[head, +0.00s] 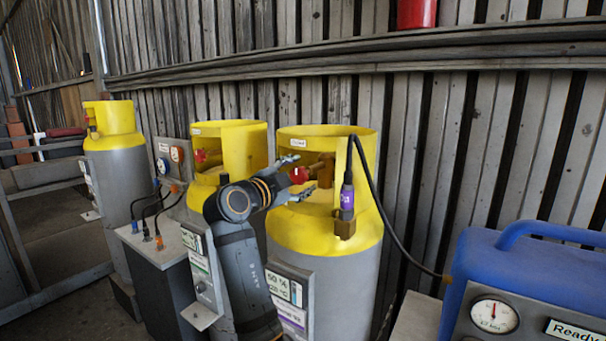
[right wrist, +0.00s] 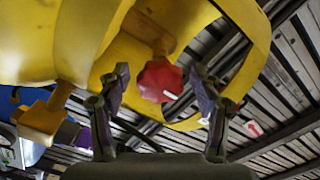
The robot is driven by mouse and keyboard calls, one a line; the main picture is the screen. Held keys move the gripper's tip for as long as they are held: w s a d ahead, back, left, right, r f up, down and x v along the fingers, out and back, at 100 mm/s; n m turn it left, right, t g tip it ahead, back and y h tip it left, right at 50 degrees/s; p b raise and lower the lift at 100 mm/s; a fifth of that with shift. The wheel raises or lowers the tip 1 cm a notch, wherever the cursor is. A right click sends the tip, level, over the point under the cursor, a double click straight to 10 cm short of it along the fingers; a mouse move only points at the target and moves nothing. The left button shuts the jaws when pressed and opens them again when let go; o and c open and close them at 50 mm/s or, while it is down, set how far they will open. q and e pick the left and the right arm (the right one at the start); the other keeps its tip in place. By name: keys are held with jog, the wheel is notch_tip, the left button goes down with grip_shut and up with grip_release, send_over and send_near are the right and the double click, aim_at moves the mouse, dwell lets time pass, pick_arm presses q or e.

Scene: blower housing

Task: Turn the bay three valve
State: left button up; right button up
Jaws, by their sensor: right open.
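The nearest cylinder, grey with a yellow collar (head: 308,231), stands at the middle of the head view. Its red valve knob (head: 299,175) sits inside the collar opening on a brass valve body. My right gripper (head: 295,178) is open at that opening, one finger above and one below the knob. In the right wrist view the lobed red knob (right wrist: 160,81) shows between the two spread fingers (right wrist: 161,86), with visible space on both sides; I cannot tell how deep it sits between them. My left gripper is not in view.
A second yellow-collared cylinder (head: 238,146) with a red knob (head: 200,156) stands left, and a third (head: 112,124) farther left. A black hose with a purple connector (head: 347,198) runs from the nearest cylinder toward a blue unit (head: 530,265) with a gauge (head: 494,315). A plank wall stands behind.

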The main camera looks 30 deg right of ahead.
jog(key=shift+a, duration=0.1)
jog(key=c, duration=1.2)
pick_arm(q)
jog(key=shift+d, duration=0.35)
pick_arm(e)
jog(key=shift+o, duration=0.2)
